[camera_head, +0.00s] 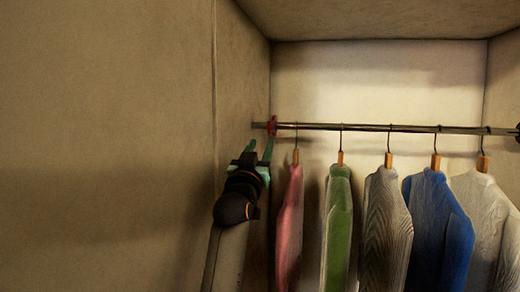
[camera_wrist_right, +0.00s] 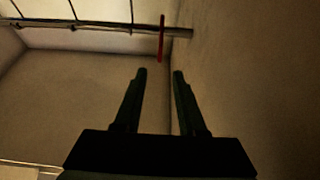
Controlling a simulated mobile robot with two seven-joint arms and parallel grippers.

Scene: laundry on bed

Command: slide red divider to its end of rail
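The red divider (camera_head: 272,125) hangs on the metal rail (camera_head: 360,127) near the rail's left end in the head view, close to the left wall. It also shows in the right wrist view as a thin red upright piece (camera_wrist_right: 161,40), with a short stub of rail past it. My right gripper (camera_head: 260,146) is just below the divider and rail, fingers pointing up. In the right wrist view its two fingers (camera_wrist_right: 159,73) are apart with nothing between them, and the divider appears beyond the fingertips, not touching. My left gripper is not in view.
Several garments hang on the rail to the right of the divider. The pink one (camera_head: 289,215) is closest to my right gripper, followed by a green one (camera_head: 338,220). The closet's left wall (camera_head: 110,150) is close on the gripper's left.

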